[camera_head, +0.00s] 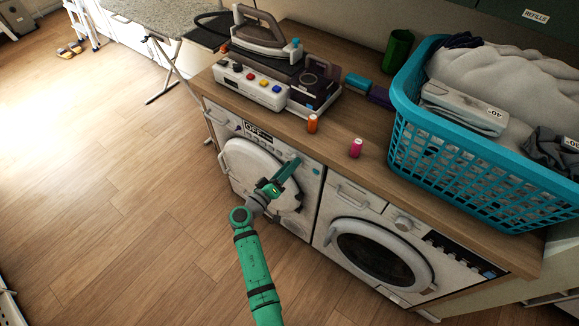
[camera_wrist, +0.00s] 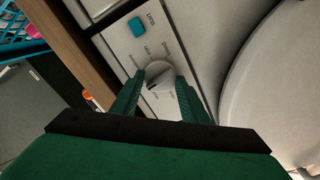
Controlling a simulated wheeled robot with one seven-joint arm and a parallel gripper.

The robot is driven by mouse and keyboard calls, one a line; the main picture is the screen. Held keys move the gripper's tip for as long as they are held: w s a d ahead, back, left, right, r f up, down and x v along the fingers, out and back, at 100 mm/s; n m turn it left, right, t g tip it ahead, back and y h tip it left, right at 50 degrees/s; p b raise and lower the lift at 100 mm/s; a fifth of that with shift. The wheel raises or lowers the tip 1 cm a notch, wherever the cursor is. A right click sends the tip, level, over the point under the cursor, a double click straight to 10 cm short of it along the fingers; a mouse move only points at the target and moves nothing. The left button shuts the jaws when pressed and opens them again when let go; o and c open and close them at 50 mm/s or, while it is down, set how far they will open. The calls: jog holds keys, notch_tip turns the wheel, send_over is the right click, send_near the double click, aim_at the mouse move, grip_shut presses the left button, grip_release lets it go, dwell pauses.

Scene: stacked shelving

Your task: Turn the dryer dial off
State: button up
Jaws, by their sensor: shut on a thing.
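The dryer (camera_head: 245,165) is the left white machine under the wooden counter, with a round door and a front panel with a display. Its dial shows in the wrist view as a round, pale knob (camera_wrist: 158,72) with printed labels around it. My gripper (camera_head: 292,163) reaches the upper right of the dryer's panel. In the wrist view its two green fingers (camera_wrist: 160,88) stand on either side of the dial and are shut on it. In the head view the gripper hides the dial. The label at the dial's pointer is too small to read.
A teal button (camera_wrist: 137,27) sits beside the dial. The washing machine (camera_head: 380,250) stands right of the dryer. The counter (camera_head: 335,135) above holds an iron station (camera_head: 262,75), orange and pink spools and a blue laundry basket (camera_head: 470,170).

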jog(key=shift+m, duration=0.7)
jog(key=o, duration=1.1)
jog(key=v, duration=1.1)
jog(key=shift+d, duration=0.1)
